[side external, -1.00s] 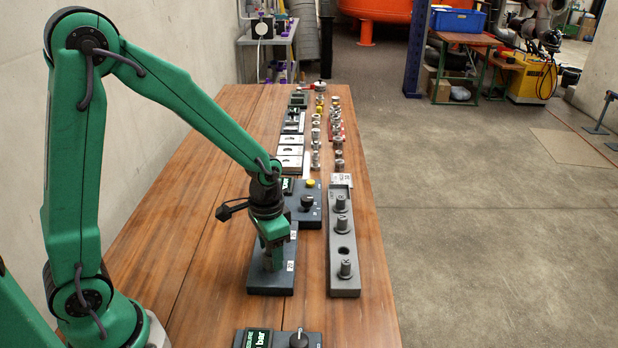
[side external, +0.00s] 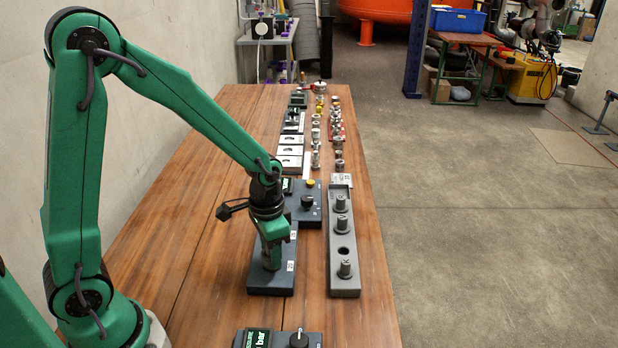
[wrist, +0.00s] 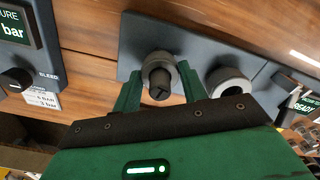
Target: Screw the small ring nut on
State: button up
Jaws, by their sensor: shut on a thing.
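My gripper (wrist: 158,76) has its two green fingers on either side of a grey ring nut (wrist: 154,61) in the wrist view, shut on it. The ring nut sits around a dark post or pipe end (wrist: 159,83) on a dark grey plate (wrist: 126,62). How far it is threaded cannot be told. A second, wider grey ring-shaped fitting (wrist: 228,82) stands on the plate to the right. In the side view my gripper (side external: 271,264) points down at the dark plate (side external: 270,284), and the ring nut is hidden.
A grey rack (side external: 345,284) with several cylindrical parts stands right of the plate. A control box with a yellow button (side external: 310,183) is behind. A pressure box (side external: 280,341) is in front, and rows of fittings (side external: 316,133) run behind. The wooden table (side external: 190,230) is clear on the left.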

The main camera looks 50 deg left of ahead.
jog(key=m, duration=0.5)
jog(key=shift+m, duration=0.4)
jog(key=shift+m, duration=0.7)
jog(key=m, duration=0.3)
jog(key=shift+m, duration=0.8)
jog(key=m, duration=0.2)
jog(key=shift+m, duration=2)
